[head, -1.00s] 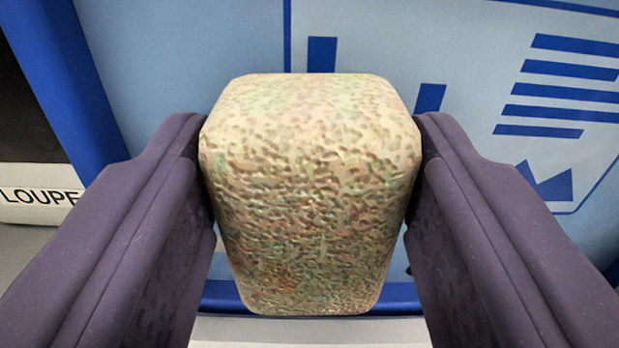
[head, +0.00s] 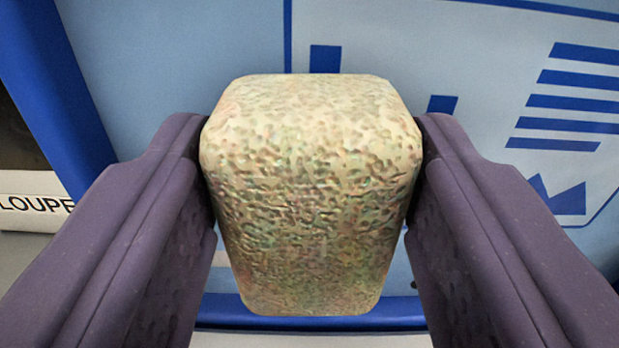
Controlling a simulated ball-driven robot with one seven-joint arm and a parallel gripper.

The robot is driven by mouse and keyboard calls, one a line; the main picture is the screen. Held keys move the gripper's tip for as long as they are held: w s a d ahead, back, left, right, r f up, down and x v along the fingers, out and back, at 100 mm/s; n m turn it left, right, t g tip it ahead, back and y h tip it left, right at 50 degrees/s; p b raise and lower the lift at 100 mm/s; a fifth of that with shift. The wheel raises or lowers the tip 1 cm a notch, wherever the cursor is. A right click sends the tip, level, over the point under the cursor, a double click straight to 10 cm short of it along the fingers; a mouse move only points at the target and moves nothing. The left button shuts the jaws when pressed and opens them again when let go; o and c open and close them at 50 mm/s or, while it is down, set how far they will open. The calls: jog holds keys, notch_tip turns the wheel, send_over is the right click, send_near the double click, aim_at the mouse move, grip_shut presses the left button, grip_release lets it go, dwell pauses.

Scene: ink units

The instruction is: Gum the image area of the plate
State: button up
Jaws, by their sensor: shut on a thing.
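My gripper (head: 312,150) is shut on a mottled, beige-green sponge (head: 310,190), with one purple finger pressed against each side. The sponge fills the middle of the head view and hides what lies beneath it. Behind it lies the light blue plate (head: 190,60) with a dark blue border. A thin blue outline on the plate encloses a paler image area (head: 390,50) with dark blue bars, stripes and a zigzag shape. The sponge overlaps the left part of this area in the picture. I cannot tell whether it touches the plate.
A white label reading "LOUPE" (head: 35,203) and a dark surface beside it show at the left, outside the plate's blue border (head: 60,95). A pale grey strip (head: 310,340) runs along the bottom, below the plate's near edge.

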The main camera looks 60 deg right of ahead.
aim_at(428, 125)
jog(key=shift+w+d, duration=0.3)
jog(key=shift+d, duration=0.3)
jog(key=shift+s+d+b, duration=1.9)
jog(key=shift+s+d, duration=1.7)
jog(key=shift+s, duration=2.45)
jog(key=shift+w+a+p, duration=0.55)
jog(key=shift+w+a, duration=0.65)
jog(key=shift+w, duration=0.85)
jog(key=shift+w+a+p, duration=0.55)
jog(key=shift+w+a, duration=0.6)
jog(key=shift+w, duration=0.9)
jog(key=shift+w+a+p, duration=0.55)
jog(key=shift+w+a, duration=0.65)
jog(key=shift+w, duration=0.85)
jog(key=shift+r+p, duration=0.75)
jog(key=shift+r, duration=0.15)
jog(key=shift+s+d+f+b, duration=0.1)
jog(key=shift+s+d+b, duration=0.1)
jog(key=shift+s+d, duration=0.3)
jog(key=shift+s+d+f+b, duration=0.1)
jog(key=shift+s+d+b, duration=0.1)
jog(key=shift+s, duration=0.5)
jog(key=s+d+b, duration=0.3)
jog(key=s+d, duration=0.3)
jog(key=s, duration=0.3)
jog(key=shift+s, duration=0.4)
